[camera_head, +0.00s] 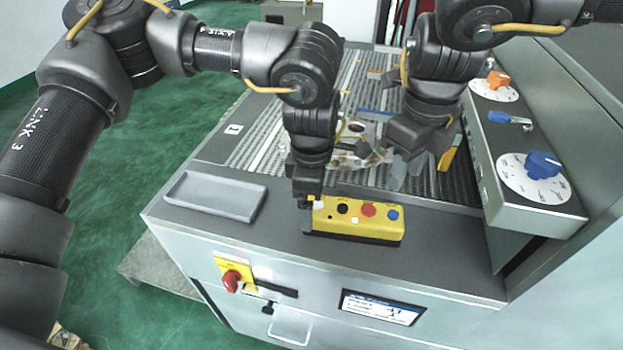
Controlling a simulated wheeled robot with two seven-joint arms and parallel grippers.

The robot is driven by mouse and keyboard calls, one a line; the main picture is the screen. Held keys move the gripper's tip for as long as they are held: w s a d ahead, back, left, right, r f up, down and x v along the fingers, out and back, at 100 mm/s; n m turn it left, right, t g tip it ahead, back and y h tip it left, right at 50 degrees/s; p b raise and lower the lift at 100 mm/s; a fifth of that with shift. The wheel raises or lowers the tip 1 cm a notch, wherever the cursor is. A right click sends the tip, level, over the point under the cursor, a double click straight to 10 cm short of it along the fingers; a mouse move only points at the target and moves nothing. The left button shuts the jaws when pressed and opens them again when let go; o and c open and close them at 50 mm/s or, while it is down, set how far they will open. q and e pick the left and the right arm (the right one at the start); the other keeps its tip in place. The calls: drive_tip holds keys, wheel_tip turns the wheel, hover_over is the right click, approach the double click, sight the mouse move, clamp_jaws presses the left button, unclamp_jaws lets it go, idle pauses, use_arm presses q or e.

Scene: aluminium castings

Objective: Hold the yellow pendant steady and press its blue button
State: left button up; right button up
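The yellow pendant (384,232) lies lengthwise on the grey front ledge of the machine. Its top carries a black button (343,208), a red button (369,210) and, at the right end, the blue button (393,215). My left gripper (308,201) points down at the pendant's left end and hides part of it. Its fingertips are too hidden to tell whether they grip. My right gripper (407,176) is above the ribbed bed, behind and above the blue button and apart from it. Its grey fingers look spread, with nothing seen between them.
A grey tray (214,196) sits left on the ledge. A control panel with an orange knob (496,80), a blue knob (541,165) and a blue-handled lever (506,118) rises at right. Clear and metallic parts (350,158) lie on the bed between my arms.

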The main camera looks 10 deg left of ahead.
use_arm(q)
wheel_tip(320, 180, down, 4)
drive_tip(key=shift+w+d+f, duration=0.1)
drive_tip(key=shift+d+f, duration=0.05)
drive_tip(key=shift+f, duration=0.25)
drive_tip(key=c, duration=1.3)
use_arm(e)
drive_tip(key=shift+d, duration=0.1)
use_arm(q)
drive_tip(key=shift+c, duration=0.5)
use_arm(e)
clamp_jaws()
drive_tip(key=shift+w, duration=0.1)
